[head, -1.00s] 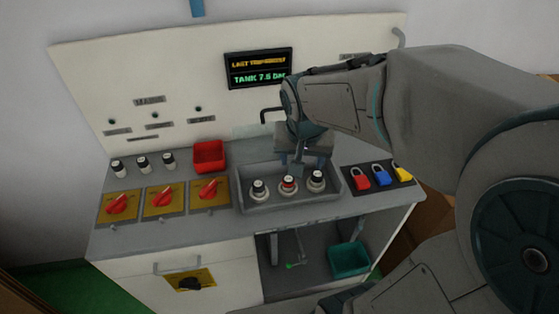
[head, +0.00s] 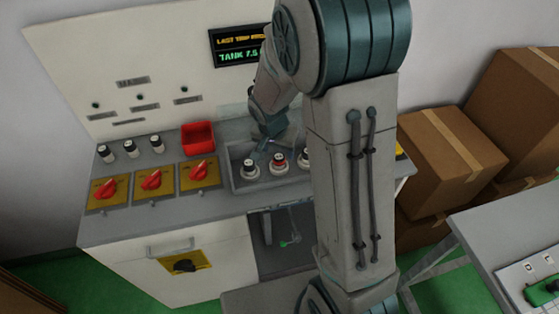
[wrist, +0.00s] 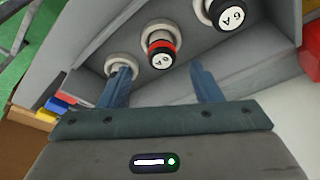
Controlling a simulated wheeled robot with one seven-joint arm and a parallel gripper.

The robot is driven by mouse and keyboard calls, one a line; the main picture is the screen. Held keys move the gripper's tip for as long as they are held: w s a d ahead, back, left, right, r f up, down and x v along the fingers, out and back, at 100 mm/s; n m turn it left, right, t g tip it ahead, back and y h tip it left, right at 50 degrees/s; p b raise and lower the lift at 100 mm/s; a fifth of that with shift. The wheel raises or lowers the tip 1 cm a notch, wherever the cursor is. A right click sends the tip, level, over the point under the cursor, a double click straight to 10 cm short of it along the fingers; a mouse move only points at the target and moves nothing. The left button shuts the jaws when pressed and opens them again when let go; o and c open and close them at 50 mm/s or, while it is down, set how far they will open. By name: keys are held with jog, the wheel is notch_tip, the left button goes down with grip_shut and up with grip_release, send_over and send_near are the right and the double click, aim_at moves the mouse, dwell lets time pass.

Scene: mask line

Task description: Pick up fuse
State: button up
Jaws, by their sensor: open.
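Fuses with black bodies and white caps stand in round white sockets in a grey recessed tray (head: 238,178). The middle fuse (head: 278,160) has a red band; it also shows in the wrist view (wrist: 160,50), labelled 6 A. A plain black fuse (head: 250,168) is on its left in the head view and at the upper right in the wrist view (wrist: 226,12). The third socket (wrist: 120,60) is partly behind a finger. My gripper (wrist: 160,72) is open and empty, its blue fingertips on either side of the red-banded fuse's line, apparently short of it.
Three more fuses (head: 130,148) stand on the counter at left, behind red rotary switches (head: 150,181). Padlocks (wrist: 58,104) lie beside the tray. Cardboard boxes (head: 450,160) and a grey table (head: 500,225) are at right.

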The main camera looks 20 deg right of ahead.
aim_at(279, 157)
jog(key=shift+p+x, duration=0.75)
jog(key=shift+x, duration=2.35)
jog(key=shift+w+a, duration=0.1)
jog(key=shift+r, duration=0.1)
jog(key=c, duration=1.1)
